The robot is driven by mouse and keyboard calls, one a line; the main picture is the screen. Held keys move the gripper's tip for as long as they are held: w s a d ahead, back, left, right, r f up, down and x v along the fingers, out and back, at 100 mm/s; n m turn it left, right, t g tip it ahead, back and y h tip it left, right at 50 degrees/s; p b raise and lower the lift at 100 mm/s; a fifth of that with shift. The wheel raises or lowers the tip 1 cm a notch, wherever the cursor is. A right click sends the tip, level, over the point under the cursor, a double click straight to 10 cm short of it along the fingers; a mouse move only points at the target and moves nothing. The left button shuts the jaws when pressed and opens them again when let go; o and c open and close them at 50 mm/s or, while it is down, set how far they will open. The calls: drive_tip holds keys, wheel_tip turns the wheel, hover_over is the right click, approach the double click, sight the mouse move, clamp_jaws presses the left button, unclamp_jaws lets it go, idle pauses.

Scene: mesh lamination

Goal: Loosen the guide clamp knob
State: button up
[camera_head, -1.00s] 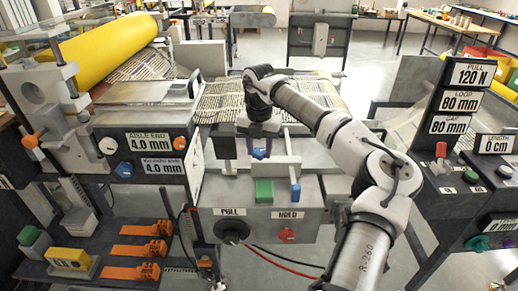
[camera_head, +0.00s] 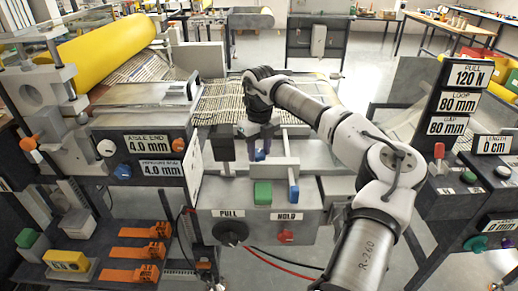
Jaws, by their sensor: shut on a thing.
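My gripper (camera_head: 260,146) points down over the guide unit in the middle, behind the green block. It is shut on a small blue-purple piece (camera_head: 260,154), which appears to be the guide clamp knob. The fingers and wrist cover most of it, so its exact shape and how far it is turned cannot be told. A dark block stands just left of the gripper. The grey guide bar (camera_head: 262,166) lies just in front of it.
A green block (camera_head: 263,193) and a blue-tipped lever (camera_head: 294,192) are on the unit's front, above the PULL knob (camera_head: 231,232) and red HOLD knob (camera_head: 286,236). The mesh (camera_head: 215,100) runs behind the gripper. The 4.0 mm panel (camera_head: 152,144) stands left.

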sight(260, 153)
drive_tip(key=shift+w+r+n, duration=0.1)
drive_tip(key=shift+n, duration=1.5)
drive_tip(key=o, duration=1)
wheel_tip(260, 153, up, 14)
drive_tip(key=b, duration=0.1)
drive_tip(key=shift+b, duration=0.3)
drive_tip(key=shift+f, duration=0.2)
